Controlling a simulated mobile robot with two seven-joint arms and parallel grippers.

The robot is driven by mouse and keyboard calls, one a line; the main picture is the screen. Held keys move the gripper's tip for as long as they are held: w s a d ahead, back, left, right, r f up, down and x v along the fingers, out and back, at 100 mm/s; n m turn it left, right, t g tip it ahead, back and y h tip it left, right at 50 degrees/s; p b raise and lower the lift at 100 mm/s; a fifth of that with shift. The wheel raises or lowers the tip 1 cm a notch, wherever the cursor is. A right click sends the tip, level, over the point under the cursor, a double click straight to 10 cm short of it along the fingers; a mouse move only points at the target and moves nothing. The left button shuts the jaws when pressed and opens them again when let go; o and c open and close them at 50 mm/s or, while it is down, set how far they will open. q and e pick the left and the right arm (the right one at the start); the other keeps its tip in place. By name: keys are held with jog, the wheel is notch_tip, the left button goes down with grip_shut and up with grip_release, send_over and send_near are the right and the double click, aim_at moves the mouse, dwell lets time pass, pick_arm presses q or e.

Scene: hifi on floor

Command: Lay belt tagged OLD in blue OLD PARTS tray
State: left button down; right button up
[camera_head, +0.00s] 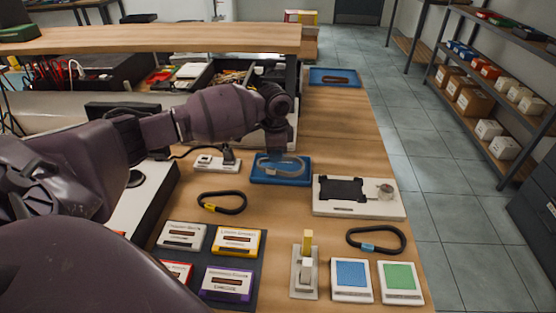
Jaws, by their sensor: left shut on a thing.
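A blue tray (258,179) lies on the wooden bench. My left gripper (277,152) is above its back part, pointing down and shut. A pale grey looped belt (268,168) shows at the gripper, over or in the tray; I cannot tell whether it touches the tray floor. Its tag and the tray's lettering are not readable. The fingertips are hard to make out. A black belt with a yellow tag (222,203) lies left of the tray. Another black belt with a blue tag (375,240) lies at front right. My right gripper is not in view.
A white plate with a black device (341,191) stands right of the tray. Several cassettes (237,240) lie at front left, beside a small stand (304,267) and blue (351,276) and green (400,278) pads. Another blue tray (335,77) lies at the far end. A raised shelf (170,38) crosses behind.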

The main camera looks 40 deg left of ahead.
aim_at(276, 165)
pick_arm(q)
jog(key=shift+w+a+f, duration=0.15)
jog(key=shift+w+a, duration=0.2)
jog(key=shift+w, duration=0.25)
jog(key=shift+w+a, duration=0.25)
jog(key=shift+w, duration=0.15)
notch_tip(276, 165, down, 3)
jog(key=shift+f+b, duration=0.15)
jog(key=shift+b, duration=0.45)
jog(key=shift+f, duration=0.15)
jog(key=c, duration=1.6)
grip_release()
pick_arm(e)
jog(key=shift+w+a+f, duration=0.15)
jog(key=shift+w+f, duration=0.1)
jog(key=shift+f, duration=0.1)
pick_arm(q)
jog(key=shift+r, duration=0.2)
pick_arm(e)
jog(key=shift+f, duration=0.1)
